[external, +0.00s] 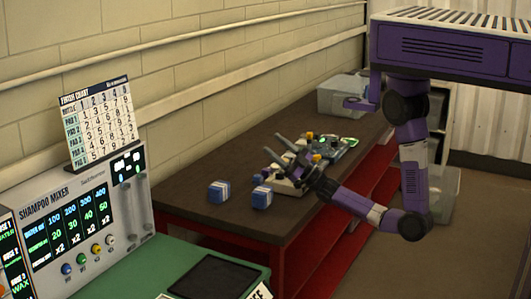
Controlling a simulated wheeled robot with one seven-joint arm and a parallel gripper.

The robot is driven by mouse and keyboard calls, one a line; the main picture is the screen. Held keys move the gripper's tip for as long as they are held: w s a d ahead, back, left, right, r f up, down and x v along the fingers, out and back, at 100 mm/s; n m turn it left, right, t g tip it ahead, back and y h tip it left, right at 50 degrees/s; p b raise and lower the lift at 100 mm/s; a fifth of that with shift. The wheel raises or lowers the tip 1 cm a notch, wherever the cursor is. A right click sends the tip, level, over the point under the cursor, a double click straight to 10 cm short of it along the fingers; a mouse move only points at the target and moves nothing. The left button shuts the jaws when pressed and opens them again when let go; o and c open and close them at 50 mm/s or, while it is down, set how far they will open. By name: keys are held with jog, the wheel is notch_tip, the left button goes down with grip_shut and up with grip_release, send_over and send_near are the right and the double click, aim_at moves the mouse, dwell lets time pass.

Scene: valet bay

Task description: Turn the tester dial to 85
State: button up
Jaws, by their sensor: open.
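My gripper (274,145) is open, with its two fingers spread and pointing to the upper left over the brown bench (205,172). Below and partly behind it is a small cream device (287,187), mostly hidden by the gripper. A grey-green device (340,146) with small coloured parts lies just beyond, to the right. Either could be the tester; I cannot tell which. No dial or reading on them can be made out at this size. I cannot tell whether the gripper touches anything; nothing shows between its fingers.
Two blue-and-white blocks (219,191) (262,197) stand on the bench left of my gripper. A clear bin (341,95) is at its far end.

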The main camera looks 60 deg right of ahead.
jog(key=w+r+n+g+y+b, duration=0.1)
jog(key=w+n+g+y, duration=0.5)
jog(key=n, duration=0.5)
jog(key=w+r+n+g+y, duration=0.2)
jog(key=w+n+g+y, duration=0.35)
jog(key=n, duration=0.55)
jog(key=w+d+f+n+g+h+b, duration=0.1)
jog(key=w+d+f+n+g+h, duration=0.15)
jog(key=d+f+n, duration=0.35)
jog(key=w+d+f+n+g+h, duration=0.2)
jog(key=d+n+g, duration=0.15)
jog(key=d, duration=0.45)
jog(key=g+h+b, duration=0.4)
jog(key=g+h, duration=0.3)
jog(key=h, duration=0.7)
send_over(335, 141)
notch_tip(335, 141, down, 4)
jog(key=shift+s+r+n, duration=0.1)
jog(key=shift+r+n, duration=0.15)
jog(key=shift+n, duration=0.2)
jog(key=shift+d+f, duration=0.15)
jog(key=shift+f, duration=3.6)
